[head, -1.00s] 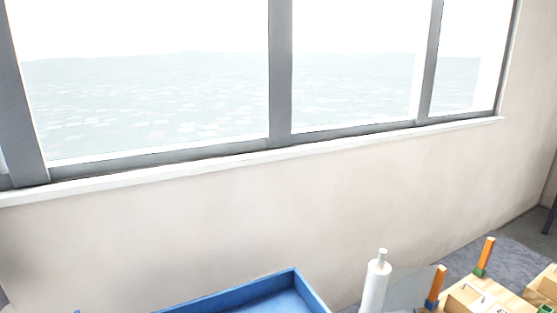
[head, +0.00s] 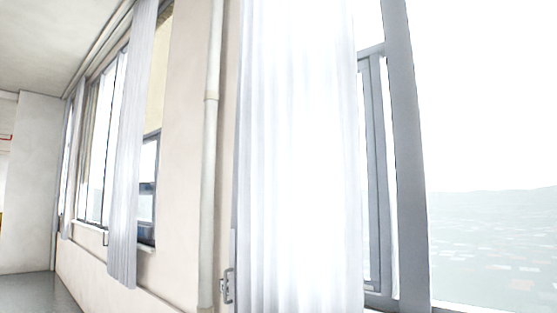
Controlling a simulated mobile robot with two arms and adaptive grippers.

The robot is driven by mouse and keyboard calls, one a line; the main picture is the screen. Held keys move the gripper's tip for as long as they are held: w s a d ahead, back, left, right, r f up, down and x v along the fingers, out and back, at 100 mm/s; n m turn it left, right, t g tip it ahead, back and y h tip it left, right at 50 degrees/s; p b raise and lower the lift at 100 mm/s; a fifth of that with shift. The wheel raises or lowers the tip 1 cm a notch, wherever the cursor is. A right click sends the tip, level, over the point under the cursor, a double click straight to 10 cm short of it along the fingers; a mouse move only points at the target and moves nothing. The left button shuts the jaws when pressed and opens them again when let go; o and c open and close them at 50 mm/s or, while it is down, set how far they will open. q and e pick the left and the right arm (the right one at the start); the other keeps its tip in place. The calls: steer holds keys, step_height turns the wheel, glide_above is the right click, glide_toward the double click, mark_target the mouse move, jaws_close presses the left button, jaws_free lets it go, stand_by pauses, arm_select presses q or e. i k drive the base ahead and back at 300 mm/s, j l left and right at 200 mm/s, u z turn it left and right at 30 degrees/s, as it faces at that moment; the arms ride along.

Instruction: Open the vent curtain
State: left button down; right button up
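A white pleated curtain (head: 300,160) hangs in the middle of the head view, in front of the left part of the near window (head: 400,160). The window to the right of it is uncovered. A second white curtain (head: 128,170) hangs further along the wall at the left, gathered into a narrow strip beside another window (head: 150,185). I cannot tell which one is the vent curtain. Neither of my grippers is in view.
A vertical pipe (head: 210,150) runs down the wall left of the near curtain. A small metal handle (head: 227,285) sits low beside the curtain's edge. Grey floor (head: 40,293) is clear at the lower left.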

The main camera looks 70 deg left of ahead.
mark_target(123, 225)
steer(key=u, duration=3.2)
steer(key=i+j+u, duration=0.3)
steer(key=i, duration=0.35)
steer(key=i+j+u, duration=0.35)
steer(key=i, duration=0.35)
steer(key=i+u, duration=0.3)
steer(key=i, duration=0.35)
steer(key=i+z, duration=0.15)
steer(key=i, duration=1.05)
steer(key=i+z, duration=0.15)
steer(key=i, duration=3.4)
steer(key=i+z, duration=0.25)
steer(key=i, duration=0.25)
steer(key=i+j+z, duration=0.1)
steer(key=i+z, duration=0.2)
steer(key=i, duration=0.2)
steer(key=i+j+z, duration=0.25)
steer(key=i, duration=0.2)
steer(key=i+l, duration=0.05)
